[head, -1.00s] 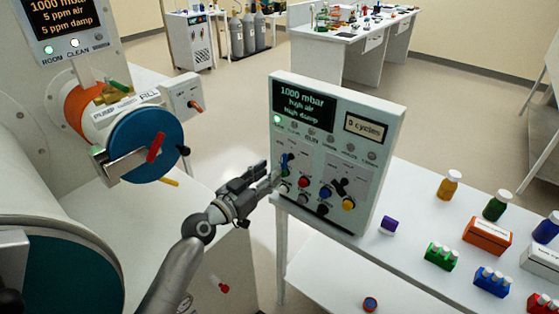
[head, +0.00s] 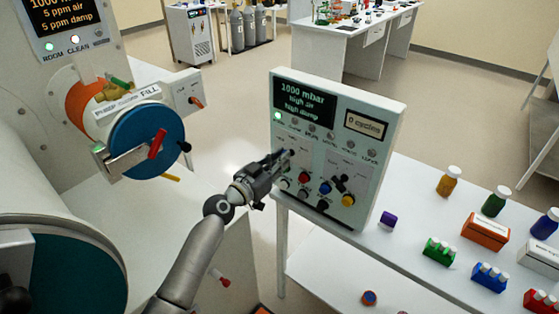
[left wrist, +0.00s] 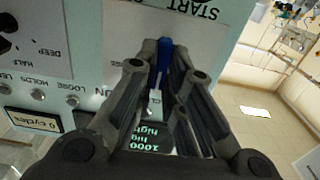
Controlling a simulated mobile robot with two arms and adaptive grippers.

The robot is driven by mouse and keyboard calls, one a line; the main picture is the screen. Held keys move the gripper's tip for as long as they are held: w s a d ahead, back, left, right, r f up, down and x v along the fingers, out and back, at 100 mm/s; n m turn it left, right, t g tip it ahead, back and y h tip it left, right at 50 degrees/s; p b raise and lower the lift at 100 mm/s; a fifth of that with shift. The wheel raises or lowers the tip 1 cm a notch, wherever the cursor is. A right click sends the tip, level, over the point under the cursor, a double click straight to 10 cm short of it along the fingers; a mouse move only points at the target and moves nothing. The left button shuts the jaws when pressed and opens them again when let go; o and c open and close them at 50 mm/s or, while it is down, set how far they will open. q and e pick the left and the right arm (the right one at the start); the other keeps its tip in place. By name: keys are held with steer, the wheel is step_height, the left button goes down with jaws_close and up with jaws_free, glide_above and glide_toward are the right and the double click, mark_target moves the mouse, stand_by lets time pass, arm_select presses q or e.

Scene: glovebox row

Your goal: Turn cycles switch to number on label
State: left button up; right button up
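The white control panel (head: 385,150) stands upright on the table's left end. Its cycles display (head: 367,123) reads "0 cycles" in the left wrist view (left wrist: 33,121). My left gripper (head: 287,160) is at the panel's left selector area and hides most of it. In the left wrist view a blue switch lever (left wrist: 163,60) lies between my left fingertips (left wrist: 165,48), which sit close on both sides of it. The right black selector knob (head: 341,183) is clear of the gripper. I cannot read a label with a cycle number. My right gripper is not in view.
A purple-capped item (head: 388,220), bottles and racks stand on the table to the right. The glovebox with its blue round door (head: 140,145) is at left.

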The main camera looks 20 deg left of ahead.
arm_select(q)
steer(key=shift+f+n, duration=0.1)
steer(key=shift+n, duration=0.2)
jaws_close()
steer(key=n+b, duration=0.1)
steer(key=n, duration=0.4)
steer(key=shift+a, duration=0.15)
steer(key=o, duration=0.7)
jaws_free()
steer(key=v, duration=0.7)
steer(key=shift+s, duration=0.2)
